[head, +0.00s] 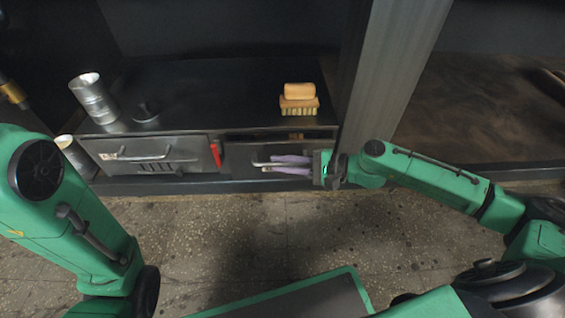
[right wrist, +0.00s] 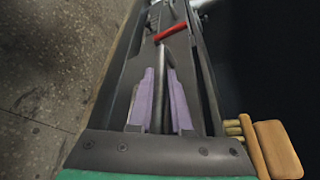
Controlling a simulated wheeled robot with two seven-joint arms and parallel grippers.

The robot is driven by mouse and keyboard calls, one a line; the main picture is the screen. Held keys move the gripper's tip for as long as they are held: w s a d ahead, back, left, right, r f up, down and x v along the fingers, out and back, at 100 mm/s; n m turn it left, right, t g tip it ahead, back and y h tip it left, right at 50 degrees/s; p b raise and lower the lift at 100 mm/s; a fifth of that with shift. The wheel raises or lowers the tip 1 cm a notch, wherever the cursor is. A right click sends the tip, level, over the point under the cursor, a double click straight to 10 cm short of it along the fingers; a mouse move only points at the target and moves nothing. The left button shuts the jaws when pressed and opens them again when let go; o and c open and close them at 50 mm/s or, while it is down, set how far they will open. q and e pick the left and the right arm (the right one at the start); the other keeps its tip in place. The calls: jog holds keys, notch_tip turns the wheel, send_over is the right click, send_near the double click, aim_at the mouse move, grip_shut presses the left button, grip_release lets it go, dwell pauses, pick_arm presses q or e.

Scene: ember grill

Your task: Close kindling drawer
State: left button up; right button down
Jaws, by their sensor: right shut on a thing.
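A dark cabinet (head: 200,95) has two drawers side by side in its front. The right-hand drawer (head: 242,151) shows a dark gap along its top; I cannot tell how far out it stands. My right gripper (head: 270,164) reaches in from the right, with its purple fingers along this drawer's front. In the right wrist view the fingers (right wrist: 161,75) lie on both sides of a grey bar handle (right wrist: 160,88) and are shut on it. The left-hand drawer (head: 185,152) has its own bar handle. My left arm shows at the left; its gripper is out of the picture.
A red item (head: 215,155) is between the drawers. A pillar (head: 385,80) rises at the right.

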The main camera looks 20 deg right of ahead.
aim_at(283, 152)
dwell(0.3)
jog(key=shift+w+r, duration=0.1)
jog(key=shift+w, duration=0.15)
jog(key=w+p, duration=0.1)
jog(key=w+d, duration=0.1)
jog(key=w, duration=0.1)
jog(key=shift+w+p, duration=0.15)
jog(key=shift+p, duration=0.25)
jog(key=shift+w+d, duration=0.1)
jog(key=c, duration=0.8)
grip_release()
jog(key=shift+c, duration=0.2)
